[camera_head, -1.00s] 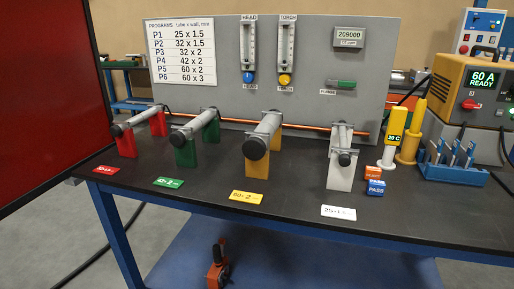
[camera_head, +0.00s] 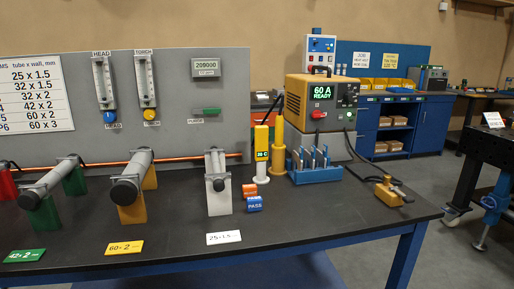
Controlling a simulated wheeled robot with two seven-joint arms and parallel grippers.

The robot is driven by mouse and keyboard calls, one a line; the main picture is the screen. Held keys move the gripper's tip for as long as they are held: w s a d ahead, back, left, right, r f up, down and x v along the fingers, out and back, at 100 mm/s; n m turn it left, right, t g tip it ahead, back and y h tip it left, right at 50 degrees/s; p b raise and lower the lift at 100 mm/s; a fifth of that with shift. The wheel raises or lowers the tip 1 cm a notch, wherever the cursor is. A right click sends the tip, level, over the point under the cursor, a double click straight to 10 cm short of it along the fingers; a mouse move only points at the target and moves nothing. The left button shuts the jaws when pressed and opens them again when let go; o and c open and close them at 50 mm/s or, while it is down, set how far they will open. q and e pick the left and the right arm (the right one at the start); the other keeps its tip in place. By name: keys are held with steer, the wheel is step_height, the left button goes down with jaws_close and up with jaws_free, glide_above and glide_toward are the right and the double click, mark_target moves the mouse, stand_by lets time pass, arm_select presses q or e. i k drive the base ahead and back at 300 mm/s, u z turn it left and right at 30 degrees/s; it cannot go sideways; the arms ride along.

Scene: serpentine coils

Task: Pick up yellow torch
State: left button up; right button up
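A slim upright yellow cylinder with a narrower top (camera_head: 278,136), which looks like the yellow torch, stands on the dark bench in front of the yellow power source. Just left of it is a yellow device with a small green display on a white stand (camera_head: 262,152). A yellow-orange block-shaped tool (camera_head: 390,193) with a dark cable lies near the bench's right end; I cannot tell for certain which of these is called the torch. Neither of my grippers shows in the head view.
The dark bench (camera_head: 310,222) holds a blue rack of grey pieces (camera_head: 315,170), a yellow power source (camera_head: 322,103), red and blue small blocks (camera_head: 254,204), and tubes on green, yellow and white stands. The bench's front right is clear. A blue cabinet (camera_head: 425,125) stands behind.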

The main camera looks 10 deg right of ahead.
mark_target(278, 143)
steer(key=u, duration=3.5)
steer(key=k, duration=1.65)
steer(key=z, duration=1.3)
